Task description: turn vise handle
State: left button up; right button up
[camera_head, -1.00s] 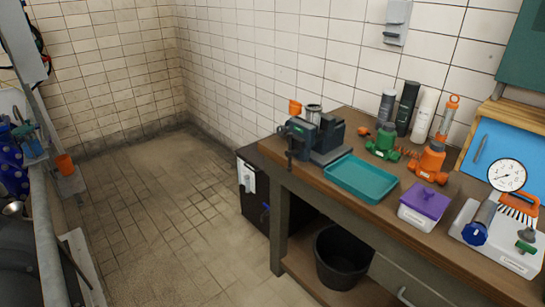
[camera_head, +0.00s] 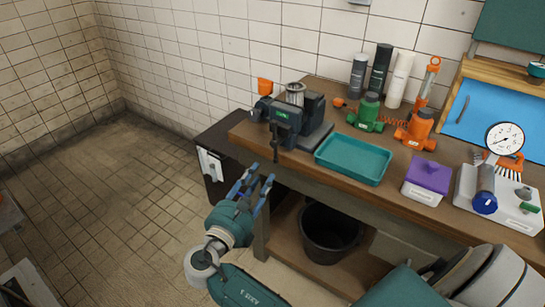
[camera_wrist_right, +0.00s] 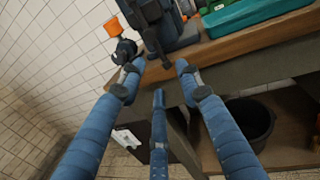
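The dark blue-grey vise (camera_head: 288,122) is mounted at the left end of the workbench. Its dark handle bar (camera_head: 274,142) hangs down at the front of the vise, over the bench edge. In the right wrist view the handle (camera_wrist_right: 154,46) points down toward the space between my fingers. My right gripper (camera_head: 259,176) is open and empty, just below and in front of the vise handle. Its blue fingers (camera_wrist_right: 158,75) are spread and appear apart from the handle. My left gripper is not in view.
A teal tray (camera_head: 353,160) lies right of the vise, with a purple-lidded box (camera_head: 428,180) beyond it. A black bucket (camera_head: 328,236) stands on the lower shelf.

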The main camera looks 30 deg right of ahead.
aim_at(277, 140)
jog(key=p+x, duration=0.1)
jog(key=x, duration=0.9)
jog(key=shift+w+f, duration=0.15)
jog(key=shift+w, duration=0.05)
grip_shut()
